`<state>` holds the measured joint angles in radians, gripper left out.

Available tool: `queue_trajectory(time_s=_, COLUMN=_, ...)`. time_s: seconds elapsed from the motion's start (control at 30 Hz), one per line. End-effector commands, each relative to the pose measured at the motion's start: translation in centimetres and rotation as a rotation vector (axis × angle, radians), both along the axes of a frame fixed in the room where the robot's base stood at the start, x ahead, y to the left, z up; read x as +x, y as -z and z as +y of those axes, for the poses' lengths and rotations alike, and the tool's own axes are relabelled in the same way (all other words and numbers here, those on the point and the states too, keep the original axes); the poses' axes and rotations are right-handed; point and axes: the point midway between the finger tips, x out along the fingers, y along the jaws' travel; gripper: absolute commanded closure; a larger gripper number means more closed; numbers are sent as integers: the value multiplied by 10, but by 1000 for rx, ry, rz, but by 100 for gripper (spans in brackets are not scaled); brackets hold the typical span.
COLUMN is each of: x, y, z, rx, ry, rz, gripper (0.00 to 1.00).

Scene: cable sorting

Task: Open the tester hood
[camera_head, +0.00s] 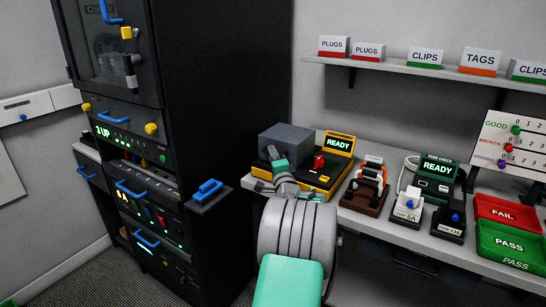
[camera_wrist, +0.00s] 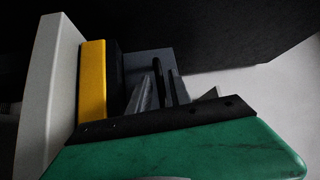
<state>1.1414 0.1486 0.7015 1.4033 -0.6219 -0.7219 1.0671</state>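The tester (camera_head: 322,184) is a yellow and black box on the bench, with a lit display reading READY and a red switch. Its grey hood (camera_head: 285,138) sits over its left part and looks lowered. My gripper (camera_head: 279,166) is at the front of the hood, and my arm partly hides the tester's front left corner. In the wrist view, the fingers (camera_wrist: 160,90) stand in front of a dark grey surface that looks like the hood. The tester's yellow edge (camera_wrist: 92,80) is to their left. Contact and finger gap are unclear.
A tall black cabinet (camera_head: 215,110) with blue handles stands close on the left. Right of the tester, the bench holds a cable rack (camera_head: 366,184), a fuse checker (camera_head: 436,177), and red FAIL (camera_head: 505,212) and green PASS (camera_head: 510,242) trays. A labelled shelf (camera_head: 400,68) hangs above.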

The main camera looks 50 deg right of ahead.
Motion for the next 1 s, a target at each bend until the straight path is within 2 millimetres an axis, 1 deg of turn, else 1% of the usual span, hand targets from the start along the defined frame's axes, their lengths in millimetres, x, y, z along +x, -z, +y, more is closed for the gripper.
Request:
queue_trajectory(time_s=0.03, x=0, y=0, z=0, rx=0, ry=0, rz=0, gripper=81)
queue_trajectory(time_s=0.27, x=0, y=0, z=0, rx=0, ry=0, rz=0, gripper=99)
queue_trajectory(time_s=0.3, x=0, y=0, z=0, rx=0, ry=0, rz=0, gripper=100)
queue_trajectory(time_s=1.0, x=0, y=0, z=0, rx=1, ry=0, rz=1, gripper=100)
